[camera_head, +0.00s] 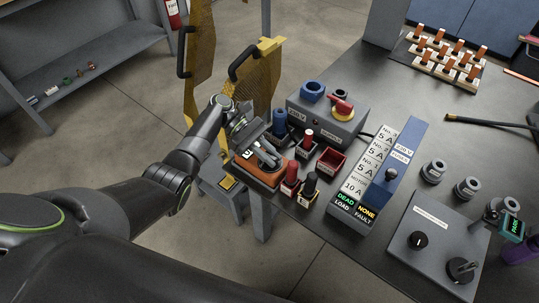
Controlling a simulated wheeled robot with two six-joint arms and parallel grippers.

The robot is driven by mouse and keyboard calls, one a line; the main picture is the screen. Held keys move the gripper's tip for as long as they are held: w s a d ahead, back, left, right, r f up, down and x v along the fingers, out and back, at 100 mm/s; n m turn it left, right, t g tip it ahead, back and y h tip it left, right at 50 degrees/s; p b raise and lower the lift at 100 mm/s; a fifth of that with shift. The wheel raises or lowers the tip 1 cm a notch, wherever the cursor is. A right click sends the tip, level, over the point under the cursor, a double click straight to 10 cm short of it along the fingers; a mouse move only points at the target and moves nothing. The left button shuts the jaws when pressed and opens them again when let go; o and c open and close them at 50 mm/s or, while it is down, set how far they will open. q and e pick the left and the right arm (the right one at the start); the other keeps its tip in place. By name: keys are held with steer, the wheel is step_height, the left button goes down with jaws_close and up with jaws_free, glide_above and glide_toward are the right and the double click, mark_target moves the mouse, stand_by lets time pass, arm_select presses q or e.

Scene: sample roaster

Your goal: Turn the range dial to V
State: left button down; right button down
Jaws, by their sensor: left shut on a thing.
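An orange meter (252,170) lies near the left edge of the dark bench. My left gripper (266,157) reaches down over it from the left and is shut on the range dial, which the fingers hide. I cannot read the dial's setting or the V mark from here.
Red and black plugs (308,186) stand in small holders beside the meter. Behind is a grey box with a red switch (342,107). A labelled fuse panel (367,170) and a control box with black knobs (435,245) stand to the right. Yellow mesh gates (258,78) stand beyond the bench.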

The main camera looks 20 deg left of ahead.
arm_select(q)
steer(key=shift+f, duration=0.1)
arm_select(e)
steer(key=shift+s+d, duration=0.15)
steer(key=shift+d, duration=0.1)
arm_select(q)
steer(key=c, duration=1.4)
jaws_free()
arm_select(e)
steer(key=shift+s, duration=0.1)
